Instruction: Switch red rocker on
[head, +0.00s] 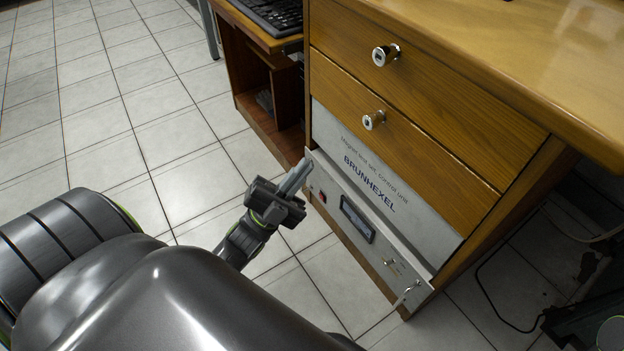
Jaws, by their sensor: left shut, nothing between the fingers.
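The red rocker (323,196) is a small red switch at the left end of the lower front panel of the grey control unit (395,187). The unit is marked BRUNHEXEL and sits below two wooden drawers. My left gripper (303,166) is shut and empty. Its fingertips are at the upper left edge of the panel, above and left of the rocker. I cannot tell whether they touch the panel. The rocker's on or off position is too small to tell. My right gripper is not in view.
A dark display (357,219), small knobs (388,262) and a panel handle (407,292) lie right of the rocker. Drawer knobs (385,54) stick out above. A black cable (490,300) lies on the floor at right. The tiled floor (120,110) at left is clear.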

